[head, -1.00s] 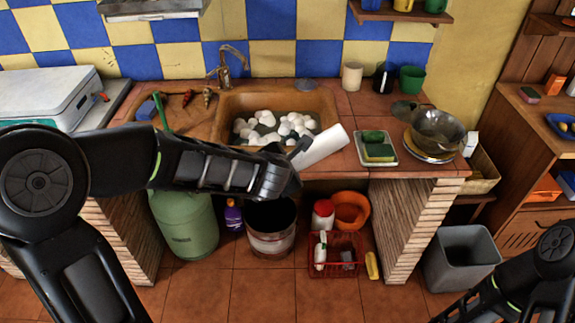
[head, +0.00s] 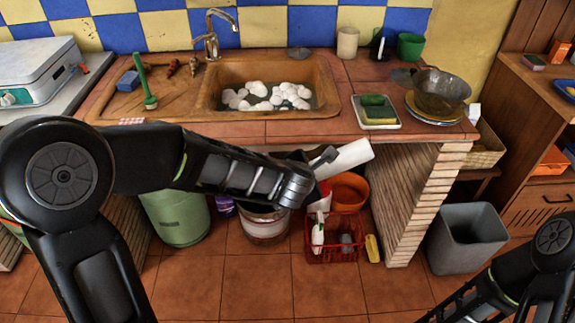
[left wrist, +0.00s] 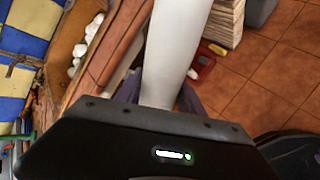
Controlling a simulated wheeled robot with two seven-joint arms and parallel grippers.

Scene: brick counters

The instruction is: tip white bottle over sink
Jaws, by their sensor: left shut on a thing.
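The white bottle (head: 346,160) is held by my left gripper (head: 322,160), in front of the counter's front edge in the head view. It lies tilted, close to level, with its far end pointing right and slightly up. In the left wrist view the bottle (left wrist: 174,55) runs away from the gripper, and the fingers are mostly hidden behind the wrist housing. The sink (head: 328,88), a brown basin with white foam in it, is behind and left of the bottle. My right arm shows at the lower right of the head view, but its gripper is out of frame.
A tap (head: 212,38) stands behind the sink. A tray with sponges (head: 377,113) and a glass bowl (head: 440,92) stand on the counter to the right. Below are a red basket (head: 335,245), an orange bucket (head: 349,190) and a grey bin (head: 466,238).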

